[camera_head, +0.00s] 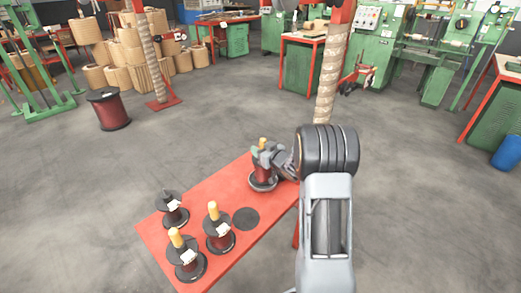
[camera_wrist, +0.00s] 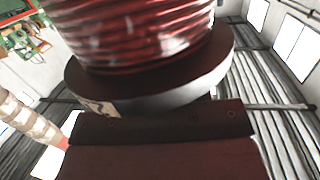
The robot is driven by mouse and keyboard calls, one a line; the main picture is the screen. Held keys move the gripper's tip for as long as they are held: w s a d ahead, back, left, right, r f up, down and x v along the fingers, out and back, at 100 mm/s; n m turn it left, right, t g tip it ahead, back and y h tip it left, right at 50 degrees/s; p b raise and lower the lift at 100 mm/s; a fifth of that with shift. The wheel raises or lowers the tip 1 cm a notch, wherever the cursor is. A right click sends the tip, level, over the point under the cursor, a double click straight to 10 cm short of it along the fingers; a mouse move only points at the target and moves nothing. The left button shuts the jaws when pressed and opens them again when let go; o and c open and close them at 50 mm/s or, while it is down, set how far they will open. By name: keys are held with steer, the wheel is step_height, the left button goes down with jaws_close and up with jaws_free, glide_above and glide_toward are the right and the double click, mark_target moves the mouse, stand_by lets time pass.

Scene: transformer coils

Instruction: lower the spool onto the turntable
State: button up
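A spool (camera_head: 262,176) with dark red winding, black flange and a yellow top is at the far end of the red table (camera_head: 213,192). My gripper (camera_head: 266,156) is at its upper part and appears shut on it; the fingers partly hide the spool. In the wrist view the spool (camera_wrist: 140,35) fills the top, its red winding and black flange close to the camera. A flat black disc (camera_head: 246,218) lies bare on the table, in front of the held spool. A round dark rim shows right under the spool; I cannot tell whether it is the turntable or the lower flange.
Three other spools stand on the table: one (camera_head: 173,209) at the left and two (camera_head: 219,234) (camera_head: 187,260) nearer the front. A wrapped post (camera_head: 329,85) rises behind my arm. A large red spool (camera_head: 108,110) stands on the open floor at the left.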

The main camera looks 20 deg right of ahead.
steer(key=o, duration=0.4)
steer(key=shift+c, duration=0.2)
steer(key=shift+f, duration=0.1)
steer(key=p+v, duration=0.1)
steer(key=v, duration=1.3)
steer(key=shift+w, duration=0.1)
